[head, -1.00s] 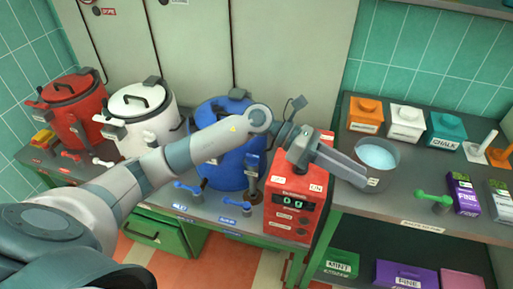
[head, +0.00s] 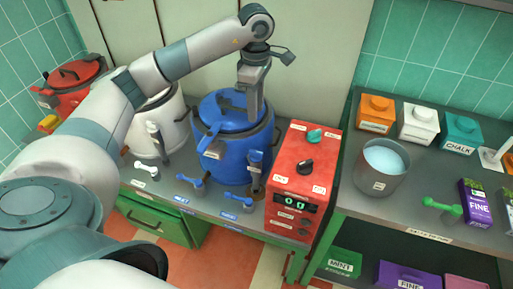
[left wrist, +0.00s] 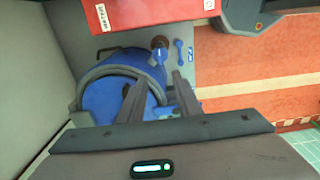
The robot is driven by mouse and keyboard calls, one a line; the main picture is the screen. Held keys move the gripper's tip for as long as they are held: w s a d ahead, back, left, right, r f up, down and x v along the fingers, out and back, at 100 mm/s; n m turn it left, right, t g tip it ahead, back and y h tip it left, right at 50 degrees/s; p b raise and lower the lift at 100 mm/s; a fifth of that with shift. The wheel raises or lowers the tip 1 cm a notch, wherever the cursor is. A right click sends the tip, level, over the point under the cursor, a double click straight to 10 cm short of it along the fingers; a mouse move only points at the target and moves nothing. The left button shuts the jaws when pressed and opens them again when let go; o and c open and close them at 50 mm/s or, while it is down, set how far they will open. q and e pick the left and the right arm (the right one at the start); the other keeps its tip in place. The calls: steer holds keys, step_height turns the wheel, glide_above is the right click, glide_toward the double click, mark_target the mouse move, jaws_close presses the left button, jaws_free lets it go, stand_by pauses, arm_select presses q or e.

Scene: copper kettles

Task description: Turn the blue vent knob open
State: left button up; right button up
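The blue kettle (head: 207,142) stands on the grey counter, its round lid (head: 217,112) down on top. My left gripper (head: 251,115) is over the right part of the lid, fingers pointing down. In the left wrist view its two fingers (left wrist: 157,86) are apart over the blue kettle (left wrist: 97,95), with nothing seen gripped between them. I cannot tell whether they touch the lid. I cannot make out the blue vent knob clearly; the gripper hides part of the lid. My right gripper is not in view.
A red control box (head: 297,185) with a dark knob (head: 304,166) and a teal knob (head: 314,135) stands close to the kettle's right. Blue scoop-like handles (head: 236,198) lie in front. A white kettle (head: 170,115) stands to the left. A steel pot (head: 381,178) is farther right.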

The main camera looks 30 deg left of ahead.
mark_target(256, 151)
arm_select(q)
steer(key=shift+f, duration=0.1)
step_height(256, 151, down, 16)
steer(key=p, duration=0.5)
steer(key=shift+d+r, duration=0.1)
steer(key=shift+r, duration=0.15)
steer(key=shift+f, duration=0.9)
jaws_close()
